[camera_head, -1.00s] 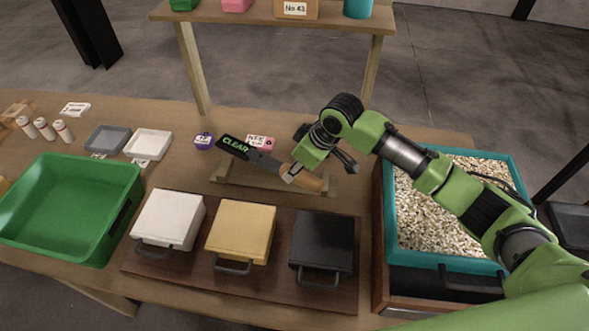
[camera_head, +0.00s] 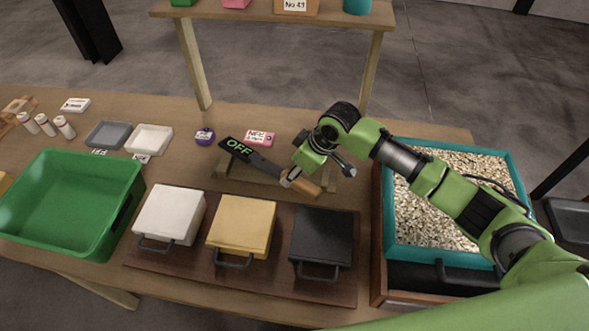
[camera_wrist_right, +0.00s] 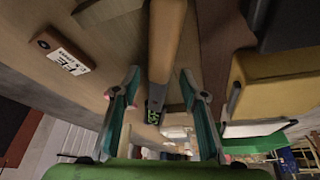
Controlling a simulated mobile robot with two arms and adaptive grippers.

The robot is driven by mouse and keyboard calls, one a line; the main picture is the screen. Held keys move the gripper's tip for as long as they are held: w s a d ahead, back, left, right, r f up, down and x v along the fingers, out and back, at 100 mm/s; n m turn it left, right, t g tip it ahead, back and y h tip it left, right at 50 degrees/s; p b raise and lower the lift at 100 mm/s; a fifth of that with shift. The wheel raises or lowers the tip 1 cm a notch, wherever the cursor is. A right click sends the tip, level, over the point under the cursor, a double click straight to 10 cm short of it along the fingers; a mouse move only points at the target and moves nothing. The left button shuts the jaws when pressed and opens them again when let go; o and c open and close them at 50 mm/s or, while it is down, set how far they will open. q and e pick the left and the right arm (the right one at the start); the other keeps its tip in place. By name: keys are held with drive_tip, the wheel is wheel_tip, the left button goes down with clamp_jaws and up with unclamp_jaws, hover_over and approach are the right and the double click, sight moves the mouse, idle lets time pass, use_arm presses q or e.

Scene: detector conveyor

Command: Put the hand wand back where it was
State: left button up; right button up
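The hand wand (camera_head: 268,166) has a black paddle with a green "OFF" display and a brown handle. It lies slanted at a low wooden stand (camera_head: 232,184), its handle toward the lower right. Whether it is fully seated on the stand is hard to tell. My right gripper (camera_head: 318,172) is at the handle, with its fingers spread on either side. In the right wrist view, the brown handle (camera_wrist_right: 165,45) runs between the open fingers (camera_wrist_right: 158,95), with gaps on both sides. My left gripper is out of view.
White (camera_head: 168,215), yellow (camera_head: 242,226) and black (camera_head: 322,238) lidded boxes stand just in front. A green bin (camera_head: 75,205) is at left, a teal-rimmed pebble tray (camera_head: 515,165) at right.

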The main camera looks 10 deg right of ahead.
drive_tip(key=shift+r, duration=0.1)
drive_tip(key=shift+r, duration=0.3)
drive_tip(key=b+v, duration=0.2)
drive_tip(key=v, duration=1)
drive_tip(key=shift+r, duration=0.25)
